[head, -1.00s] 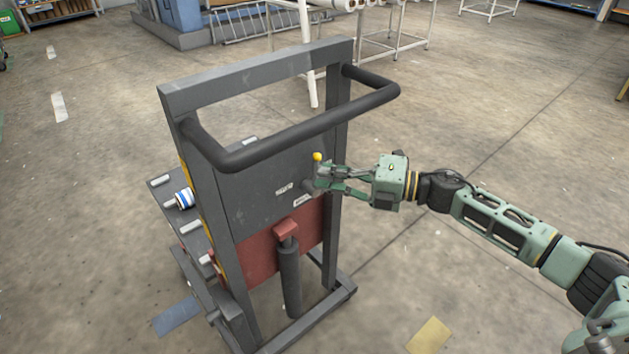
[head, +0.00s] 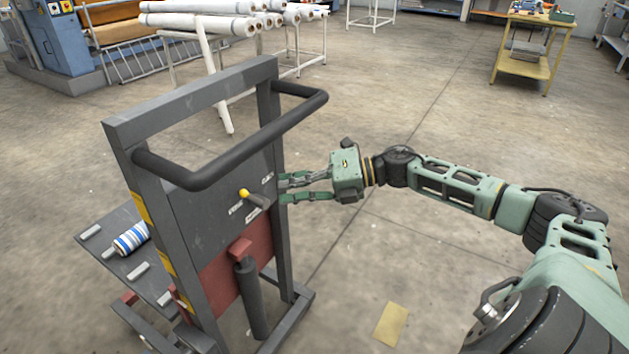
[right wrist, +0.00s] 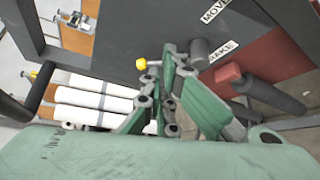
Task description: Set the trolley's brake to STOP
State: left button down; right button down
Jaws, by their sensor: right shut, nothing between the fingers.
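The grey trolley (head: 190,118) stands upright at left centre in the head view. Its brake lever has a yellow knob (head: 244,194), which lies up and left of its dark hub (head: 259,203). Small white labels surround the hub; in the right wrist view MOVE (right wrist: 215,10) and part of BRAKE (right wrist: 222,49) are readable. I cannot tell which label the lever points at. My right gripper (head: 284,190) is shut and empty, to the right of the lever near the trolley's right post. The knob also shows in the right wrist view (right wrist: 141,64). My left gripper is not in view.
A black handlebar (head: 235,150) juts out above the lever. A dark cylinder (head: 250,298) hangs below a red block. White rolls (head: 215,22) rest on a rack behind.

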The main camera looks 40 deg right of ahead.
jog(key=v, duration=0.6)
jog(key=shift+s, duration=0.35)
jog(key=shift+d+r, duration=0.15)
jog(key=shift+r, duration=0.05)
